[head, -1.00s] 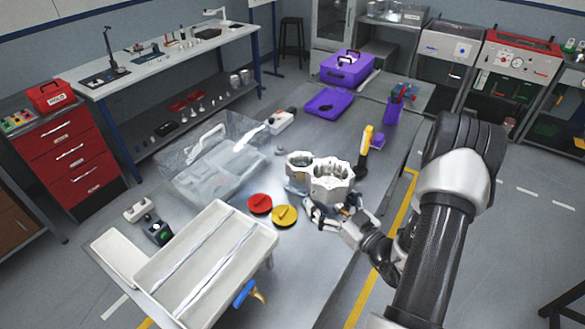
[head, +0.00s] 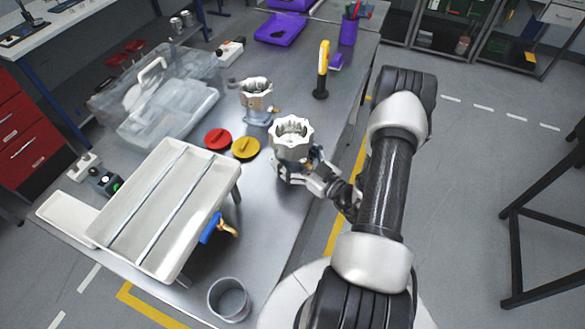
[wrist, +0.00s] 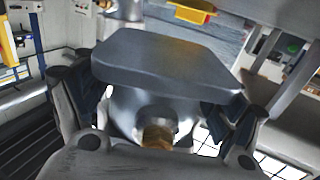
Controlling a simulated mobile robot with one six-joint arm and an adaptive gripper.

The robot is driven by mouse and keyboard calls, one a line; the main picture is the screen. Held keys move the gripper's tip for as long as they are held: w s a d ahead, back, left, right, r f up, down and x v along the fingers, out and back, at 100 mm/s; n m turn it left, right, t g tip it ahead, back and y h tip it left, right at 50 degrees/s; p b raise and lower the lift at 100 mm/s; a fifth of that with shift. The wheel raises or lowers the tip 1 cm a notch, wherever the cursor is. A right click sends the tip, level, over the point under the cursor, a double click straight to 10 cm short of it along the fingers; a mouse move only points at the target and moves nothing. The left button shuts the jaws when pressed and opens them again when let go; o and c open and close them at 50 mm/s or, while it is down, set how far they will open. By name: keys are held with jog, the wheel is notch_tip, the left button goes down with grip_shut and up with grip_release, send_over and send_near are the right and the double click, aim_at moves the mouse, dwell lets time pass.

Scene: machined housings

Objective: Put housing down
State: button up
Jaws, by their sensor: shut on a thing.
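A silver machined housing (head: 292,138) with a scalloped, open top is held upright in my gripper (head: 296,172). In the head view the fingers close around its lower part, over the metal table (head: 262,215). In the wrist view the housing (wrist: 165,68) fills the middle, with a flat grey plate and a brass fitting (wrist: 157,136) below it. The dark finger pads of my gripper (wrist: 160,105) sit on both sides of it. A second similar housing (head: 256,95) stands on the table behind and to the left. I cannot tell whether the held housing touches the table.
A red disc (head: 217,138) and a yellow disc (head: 246,148) lie left of the held housing. A white tray with rails (head: 165,205) stands further left. A yellow-handled tool (head: 323,70) stands behind. A grey cup (head: 228,298) stands in front. The table between cup and gripper is clear.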

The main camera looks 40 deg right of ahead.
jog(key=shift+f+b, duration=0.75)
jog(key=shift+f, duration=1.5)
jog(key=shift+f, duration=0.1)
jog(key=o, duration=1.9)
jog(key=shift+f, duration=0.1)
jog(key=shift+s, duration=0.25)
jog(key=s+d+p, duration=0.1)
jog(key=s+p, duration=0.1)
jog(key=s, duration=0.9)
jog(key=shift+s+d, duration=0.25)
jog(key=shift+d, duration=0.05)
